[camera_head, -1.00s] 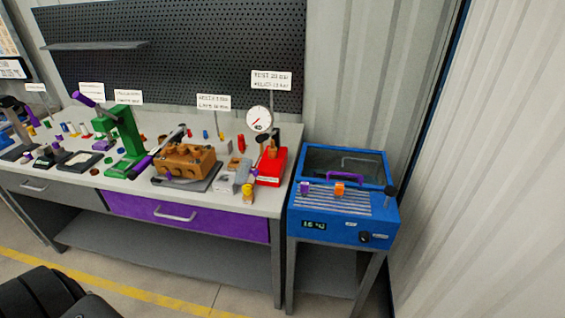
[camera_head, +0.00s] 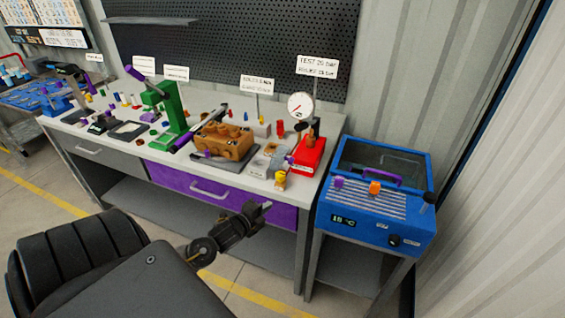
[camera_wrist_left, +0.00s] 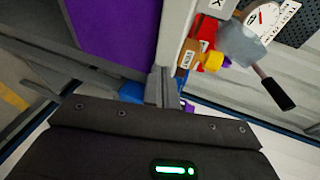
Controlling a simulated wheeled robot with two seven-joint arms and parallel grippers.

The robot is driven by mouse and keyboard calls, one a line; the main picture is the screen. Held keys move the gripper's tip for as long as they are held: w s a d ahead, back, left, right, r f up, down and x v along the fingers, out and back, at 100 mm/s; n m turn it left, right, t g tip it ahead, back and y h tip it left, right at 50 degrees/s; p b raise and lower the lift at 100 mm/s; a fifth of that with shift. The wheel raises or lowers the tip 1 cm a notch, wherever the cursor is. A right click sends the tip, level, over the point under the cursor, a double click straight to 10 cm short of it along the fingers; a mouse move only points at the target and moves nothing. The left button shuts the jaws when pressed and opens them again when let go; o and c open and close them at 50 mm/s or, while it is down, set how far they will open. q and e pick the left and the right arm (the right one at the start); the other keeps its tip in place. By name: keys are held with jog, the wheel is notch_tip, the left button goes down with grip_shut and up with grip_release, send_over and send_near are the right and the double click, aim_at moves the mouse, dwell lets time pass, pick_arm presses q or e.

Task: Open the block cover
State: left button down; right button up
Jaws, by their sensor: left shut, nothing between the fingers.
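The blue unit (camera_head: 372,218) stands at the right end of the bench. Its dark see-through cover (camera_head: 385,162) lies closed on top, with a purple handle (camera_head: 382,178) across it. My left gripper (camera_head: 266,206) is shut and empty, in front of the purple drawer, left of the blue unit and apart from it. In the left wrist view the shut fingers (camera_wrist_left: 160,88) show, with bits of blue partly hidden behind them. My right gripper is not in view.
The workbench (camera_head: 262,180) holds a green press (camera_head: 170,115), an orange-brown pump block (camera_head: 222,142) and a red gauge stand (camera_head: 309,155). A purple knob, an orange knob (camera_head: 375,188) and a black-topped lever (camera_head: 428,200) stand on the blue unit. Floor in front is clear.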

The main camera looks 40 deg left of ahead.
aim_at(283, 160)
pick_arm(q)
notch_tip(283, 160, up, 12)
jog(key=w+d+m+t+h, duration=0.2)
jog(key=d+m+t, duration=0.1)
jog(key=m, duration=0.1)
jog(key=shift+g, duration=0.3)
jog(key=w+a+p, duration=0.1)
jog(key=w, duration=0.1)
jog(key=w+a+p, duration=0.1)
jog(key=w+p, duration=0.1)
jog(key=w, duration=0.1)
jog(key=w+a+p, duration=0.2)
jog(key=w, duration=0.1)
jog(key=shift+a+r, duration=0.1)
jog(key=shift+r, duration=0.05)
jog(key=shift+w, duration=0.1)
